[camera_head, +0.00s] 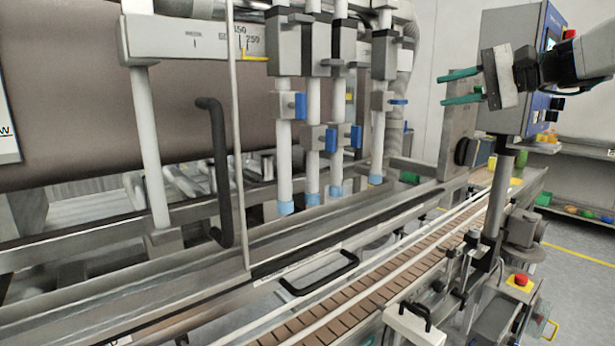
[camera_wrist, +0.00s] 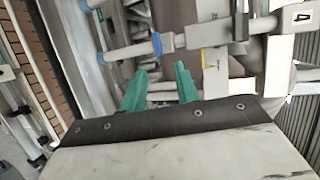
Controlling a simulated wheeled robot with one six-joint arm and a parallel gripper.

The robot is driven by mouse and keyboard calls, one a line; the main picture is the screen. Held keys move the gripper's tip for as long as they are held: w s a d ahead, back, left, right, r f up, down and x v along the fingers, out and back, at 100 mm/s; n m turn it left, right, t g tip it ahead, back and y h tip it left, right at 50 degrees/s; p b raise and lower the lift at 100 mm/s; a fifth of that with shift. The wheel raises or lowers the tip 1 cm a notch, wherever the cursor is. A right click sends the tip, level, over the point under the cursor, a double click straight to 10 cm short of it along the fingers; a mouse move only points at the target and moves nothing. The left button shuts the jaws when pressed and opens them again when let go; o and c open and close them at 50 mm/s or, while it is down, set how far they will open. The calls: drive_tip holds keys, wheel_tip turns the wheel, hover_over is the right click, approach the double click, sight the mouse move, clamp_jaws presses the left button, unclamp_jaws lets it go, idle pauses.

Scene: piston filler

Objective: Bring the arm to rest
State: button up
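My gripper (camera_head: 460,87) is at the upper right in the head view, with its two green fingers apart and pointing left. It is held in the air above the conveyor (camera_head: 365,300), in front of the blue-sided control box (camera_head: 545,70). In the wrist view my gripper (camera_wrist: 160,85) shows both green fingers spread, with nothing between them. The filling nozzles (camera_head: 312,190) hang to the left of my gripper, apart from it. My arm comes in from the right edge.
A red emergency button (camera_head: 520,281) sits low at the right. Shelves with coloured parts (camera_head: 575,210) stand behind at the right. A tall black handle (camera_head: 218,170) stands at the left. Open air surrounds my gripper's fingers.

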drive_tip(key=s+a+f+n+g+h, duration=0.1)
drive_tip(key=s+a+f+g+h, duration=0.15)
drive_tip(key=s+f, duration=0.45)
drive_tip(key=s+a+f+g+h, duration=0.25)
drive_tip(key=s+f, duration=0.35)
drive_tip(key=f, duration=0.3)
drive_tip(key=s+f+n+g+h, duration=0.1)
drive_tip(key=s+f+n+h, duration=0.2)
drive_tip(key=s+f, duration=0.4)
drive_tip(key=s+f+n+g+h, duration=0.1)
drive_tip(key=s+f+n+h, duration=0.2)
drive_tip(key=s+f, duration=0.4)
drive_tip(key=shift+s+n+h, duration=0.3)
drive_tip(key=shift+s+h, duration=0.4)
drive_tip(key=shift+s, duration=3.05)
drive_tip(key=shift+a, duration=0.1)
